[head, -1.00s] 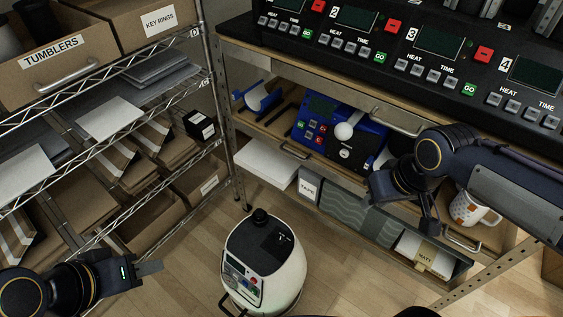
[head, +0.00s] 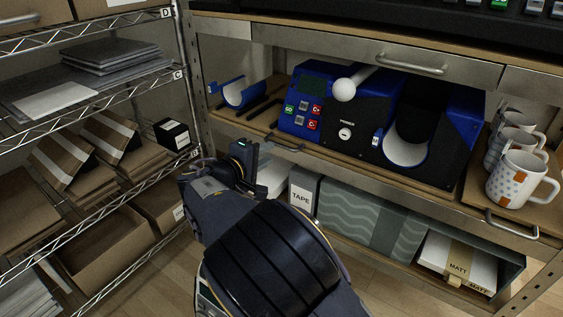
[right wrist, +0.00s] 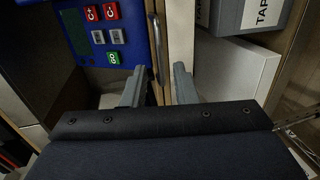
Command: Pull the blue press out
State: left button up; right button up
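The blue press (head: 322,101), with a white ball-ended lever, keypad and cradle, sits on the wooden shelf under the counter. A metal bar handle (head: 287,142) is on the shelf's front edge below the press's left side. My right gripper (head: 256,146) is just left of this handle, largely hidden by my own arm. In the right wrist view the press (right wrist: 108,35) is at upper left, and the handle (right wrist: 154,45) runs toward the gap between my open fingers (right wrist: 157,90). I cannot tell whether they touch it. My left gripper is out of view.
A loose blue cradle (head: 243,93) lies left of the press. Patterned mugs (head: 520,180) stand to the right. Below are a TAPE box (head: 303,192) and a MATT box (head: 458,262). A wire rack (head: 150,82) stands close on the left.

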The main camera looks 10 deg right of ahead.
aim_at(282, 146)
jog(key=b+x, duration=0.2)
jog(key=x, duration=0.5)
jog(key=shift+w+d, duration=0.25)
jog(key=shift+c, duration=0.5)
grip_shut()
